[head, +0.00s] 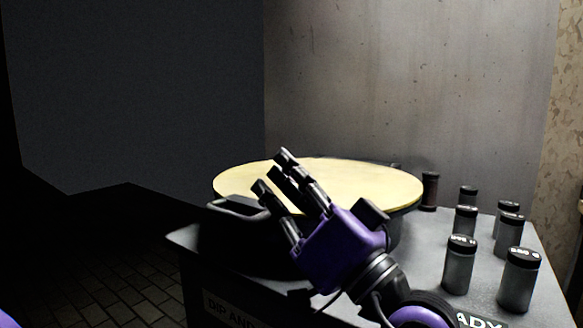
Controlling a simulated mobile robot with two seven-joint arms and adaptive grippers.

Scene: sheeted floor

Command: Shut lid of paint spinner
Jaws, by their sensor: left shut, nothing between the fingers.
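The paint spinner's lid appears as a broad, round cream disc (365,183) lying nearly level over a dark round body (230,240). A dark loop-shaped handle (237,207) sticks out at its left front.
Several dark-capped jars (458,265) stand on the right side of the grey table (545,255). A lettered sign (478,320) is at the front. A metal wall panel (400,80) rises behind. Dark brick floor (110,295) lies open at left.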

